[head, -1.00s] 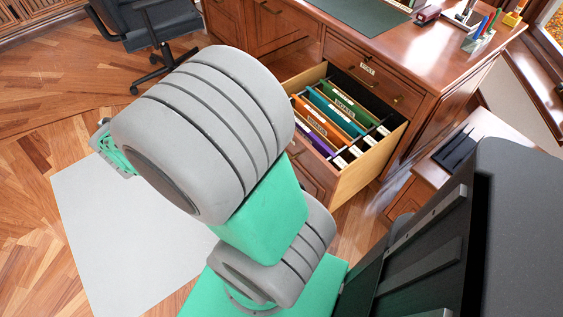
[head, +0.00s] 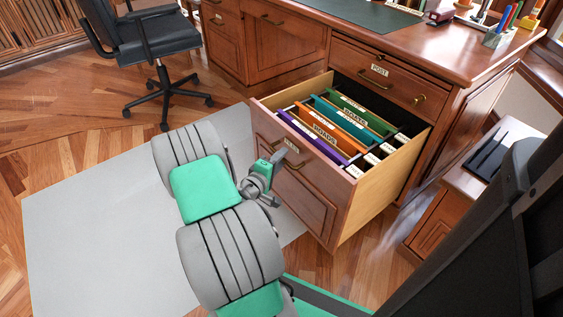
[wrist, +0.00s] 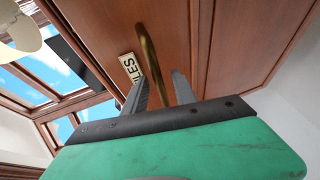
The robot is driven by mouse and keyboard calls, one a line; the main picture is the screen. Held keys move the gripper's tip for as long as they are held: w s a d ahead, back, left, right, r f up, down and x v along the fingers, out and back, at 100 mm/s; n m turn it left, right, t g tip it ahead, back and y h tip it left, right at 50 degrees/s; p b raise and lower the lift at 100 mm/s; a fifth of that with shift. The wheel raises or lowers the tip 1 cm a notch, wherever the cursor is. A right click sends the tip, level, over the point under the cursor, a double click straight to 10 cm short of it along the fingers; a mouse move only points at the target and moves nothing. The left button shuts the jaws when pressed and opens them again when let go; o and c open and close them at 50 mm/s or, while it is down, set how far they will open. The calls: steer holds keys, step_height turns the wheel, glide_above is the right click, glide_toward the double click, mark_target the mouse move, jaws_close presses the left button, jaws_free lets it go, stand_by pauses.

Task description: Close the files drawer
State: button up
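The files drawer (head: 312,208) is pulled out of the wooden desk, its front facing my arm. Coloured hanging folders (head: 335,128) show inside it. My gripper (head: 279,156) is at the drawer front, by its brass handle and label. In the wrist view the two fingers (wrist: 160,90) are apart, with the brass handle (wrist: 152,58) rising between them. The FILES label (wrist: 130,68) is just left of the handle. Contact between fingers and handle cannot be made out.
The closed POST drawer (head: 385,78) sits above the open drawer. An office chair (head: 160,55) stands at the upper left. A low wooden cabinet (head: 440,215) is to the right. Pale mat (head: 90,230) and bare floor lie left of my arm.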

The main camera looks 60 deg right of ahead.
steer(key=shift+d, duration=0.45)
jaws_close()
stand_by(1.1)
